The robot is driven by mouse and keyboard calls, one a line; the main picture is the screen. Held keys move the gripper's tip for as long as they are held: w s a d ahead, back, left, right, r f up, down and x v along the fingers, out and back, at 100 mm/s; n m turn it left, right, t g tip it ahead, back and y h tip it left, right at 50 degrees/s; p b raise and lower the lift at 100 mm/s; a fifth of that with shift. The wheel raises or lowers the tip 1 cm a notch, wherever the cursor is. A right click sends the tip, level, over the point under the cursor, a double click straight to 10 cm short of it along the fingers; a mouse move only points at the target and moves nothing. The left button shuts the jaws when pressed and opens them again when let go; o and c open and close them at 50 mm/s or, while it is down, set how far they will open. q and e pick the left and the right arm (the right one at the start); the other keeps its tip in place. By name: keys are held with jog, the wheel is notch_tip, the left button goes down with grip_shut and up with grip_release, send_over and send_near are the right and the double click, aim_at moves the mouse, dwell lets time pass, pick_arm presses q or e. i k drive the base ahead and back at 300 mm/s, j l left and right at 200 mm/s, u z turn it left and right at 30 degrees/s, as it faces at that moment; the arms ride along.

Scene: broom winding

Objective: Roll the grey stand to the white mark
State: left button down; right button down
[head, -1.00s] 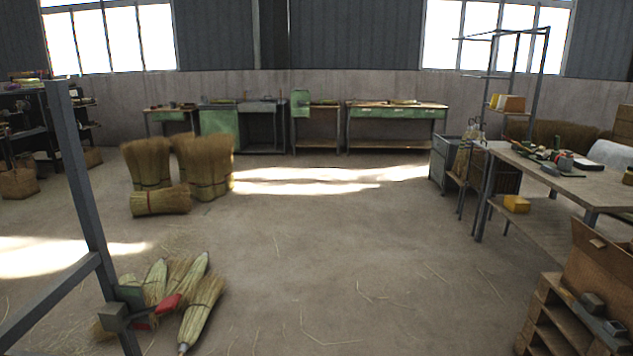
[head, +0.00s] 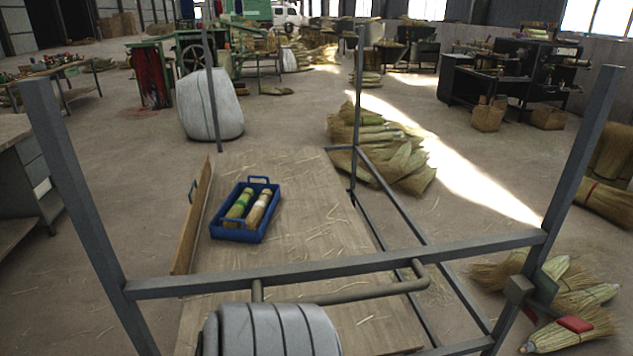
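The grey stand (head: 330,273) fills the near middle, with grey metal posts and bars around a wooden deck (head: 320,220). A curved handle bar (head: 370,292) shows at its near side. A blue tray (head: 238,237) with two rolls or bundles in it sits on the deck. A ribbed silver-grey part (head: 270,330) at the bottom edge hides some of the near deck; I cannot tell if it is mine. I see neither gripper. I see no white mark on the floor in this view.
Broom bundles (head: 405,165) lie beyond the stand to the right, and more (head: 575,300) lie close to its near right post. A pale sack (head: 212,108) stands beyond its far end. A bench (head: 20,185) is at the left. Floor between the bench and stand is clear.

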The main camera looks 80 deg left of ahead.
aim_at(315, 247)
jog(key=u, duration=2.55)
